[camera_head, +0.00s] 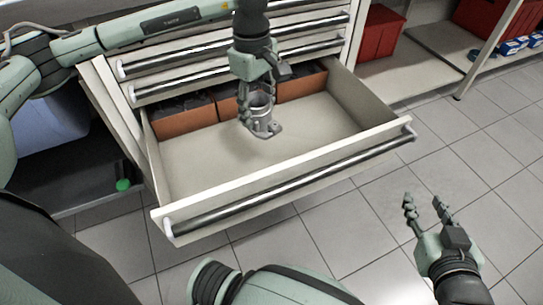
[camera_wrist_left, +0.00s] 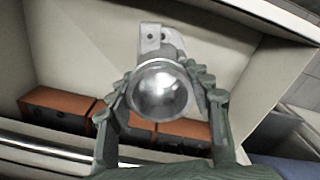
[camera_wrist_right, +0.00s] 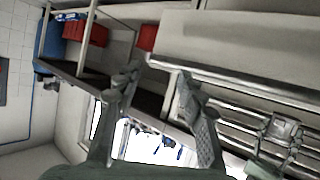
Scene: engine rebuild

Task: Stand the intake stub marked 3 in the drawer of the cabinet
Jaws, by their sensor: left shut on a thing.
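The intake stub (camera_head: 263,127) is a grey metal tube with a flanged foot. My left gripper (camera_head: 258,96) is shut on its upper part, and the stub is roughly upright inside the open drawer (camera_head: 215,160) of the cabinet. I cannot tell whether its foot touches the drawer floor. In the left wrist view the stub's round mouth (camera_wrist_left: 160,92) sits between the fingers, with the flange beyond it. No number is legible. My right gripper (camera_head: 425,208) is open and empty, in front of the drawer at the right. It also shows in the right wrist view (camera_wrist_right: 155,85).
Orange bins (camera_head: 185,121) with dark contents line the back of the drawer. The floor of the drawer in front of them is bare. Closed drawers (camera_head: 300,25) are above. A red bin (camera_head: 378,32) stands on shelving at the right, and a blue container (camera_head: 45,135) at the left.

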